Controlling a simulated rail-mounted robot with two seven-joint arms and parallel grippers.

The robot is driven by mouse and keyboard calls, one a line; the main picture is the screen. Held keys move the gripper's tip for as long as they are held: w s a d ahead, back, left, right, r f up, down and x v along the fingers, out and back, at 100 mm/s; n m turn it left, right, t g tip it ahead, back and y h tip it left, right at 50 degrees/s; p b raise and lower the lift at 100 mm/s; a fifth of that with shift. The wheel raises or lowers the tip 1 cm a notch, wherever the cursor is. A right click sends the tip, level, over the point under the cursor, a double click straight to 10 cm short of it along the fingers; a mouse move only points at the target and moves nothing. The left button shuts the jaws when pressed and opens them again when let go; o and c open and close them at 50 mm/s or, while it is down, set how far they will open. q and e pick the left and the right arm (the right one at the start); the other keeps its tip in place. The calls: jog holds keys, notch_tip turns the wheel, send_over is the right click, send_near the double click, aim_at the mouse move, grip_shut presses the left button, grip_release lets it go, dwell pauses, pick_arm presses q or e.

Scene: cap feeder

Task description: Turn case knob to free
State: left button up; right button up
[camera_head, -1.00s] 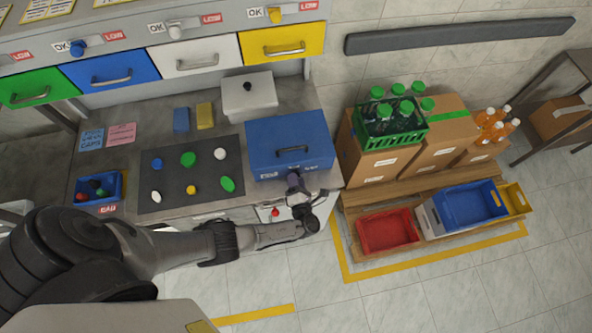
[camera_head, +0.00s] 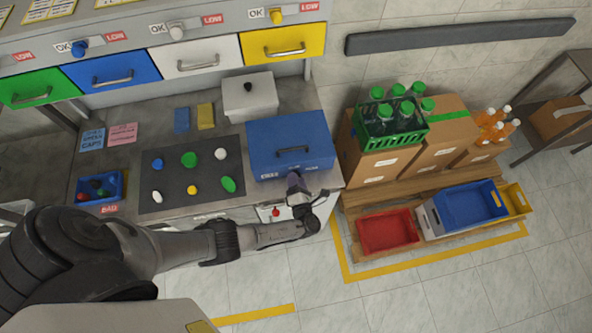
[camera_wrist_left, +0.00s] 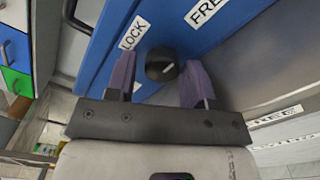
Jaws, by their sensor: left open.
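The blue case (camera_head: 262,150) stands at the right end of the bench, with a dark handle on top. In the left wrist view, its blue front (camera_wrist_left: 180,25) carries a LOCK label (camera_wrist_left: 134,33) and a FREE label (camera_wrist_left: 205,11). The round black case knob (camera_wrist_left: 158,62) has a short white mark slanting up to the right. My left gripper (camera_head: 294,178) is at the case's front edge. In the wrist view its open purple fingers (camera_wrist_left: 159,80) stand on either side of the knob, without a visible grip. In the head view the gripper hides the knob.
A dark mat (camera_head: 210,172) with several coloured caps lies left of the case. A white lidded box (camera_head: 249,97) stands behind it. A small red knob (camera_head: 276,212) is on the bench front below. A red bin (camera_head: 387,230) sits on the pallet to the right.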

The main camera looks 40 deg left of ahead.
pick_arm(q)
jog(key=shift+f, duration=0.25)
